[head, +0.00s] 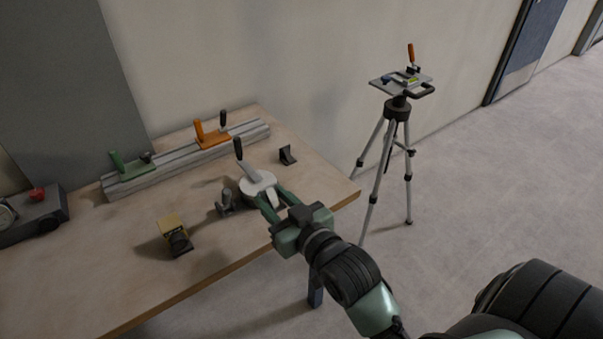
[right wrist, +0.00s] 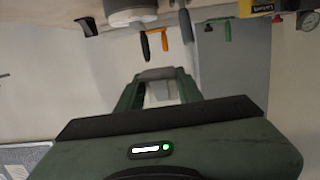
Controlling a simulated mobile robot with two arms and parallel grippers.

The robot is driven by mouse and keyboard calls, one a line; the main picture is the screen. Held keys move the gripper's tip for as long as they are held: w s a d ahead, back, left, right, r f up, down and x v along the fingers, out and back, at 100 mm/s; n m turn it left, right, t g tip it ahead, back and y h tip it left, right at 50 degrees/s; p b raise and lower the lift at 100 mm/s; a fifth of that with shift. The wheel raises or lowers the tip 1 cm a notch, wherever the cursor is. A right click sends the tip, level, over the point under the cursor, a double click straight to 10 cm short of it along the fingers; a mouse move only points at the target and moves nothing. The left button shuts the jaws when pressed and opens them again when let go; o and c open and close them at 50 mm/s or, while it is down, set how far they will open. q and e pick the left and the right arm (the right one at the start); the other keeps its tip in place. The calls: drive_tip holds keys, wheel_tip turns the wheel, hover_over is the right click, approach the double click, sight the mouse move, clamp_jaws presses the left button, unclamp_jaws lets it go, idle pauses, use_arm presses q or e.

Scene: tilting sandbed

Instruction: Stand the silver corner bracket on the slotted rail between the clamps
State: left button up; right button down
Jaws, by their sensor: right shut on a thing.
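The slotted rail (head: 178,161) lies along the back of the table. A green clamp (head: 128,166) sits on its left part and an orange clamp (head: 212,134) on its right part. The stretch of rail between them is bare. My right gripper (head: 273,192) is over the table's right part, in front of the rail and apart from it. It is shut on a light silver piece, which looks like the silver corner bracket (head: 271,195); the fingers hide part of it. In the right wrist view the bracket (right wrist: 160,86) shows between the fingertips (right wrist: 155,82). My left gripper is not in view.
A white round base (head: 254,184) with a black-handled clamp stands just beyond my gripper. A small grey part (head: 225,203), a dark bracket (head: 288,155) and a yellow-black block (head: 174,236) are nearby. A grey box (head: 38,220) is at left; a tripod (head: 394,110) stands beyond the table.

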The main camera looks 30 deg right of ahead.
drive_tip(key=w+d+r, duration=0.2)
drive_tip(key=w+d, duration=0.7)
drive_tip(key=d, duration=0.1)
wheel_tip(320, 180, up, 5)
hover_over(312, 183)
drive_tip(key=shift+r, duration=0.2)
drive_tip(key=shift+f, duration=0.15)
wheel_tip(312, 183, down, 20)
drive_tip(key=shift+r+b, duration=0.25)
drive_tip(key=shift+b, duration=0.7)
drive_tip(key=shift+f, duration=0.15)
drive_tip(key=c, duration=0.9)
unclamp_jaws()
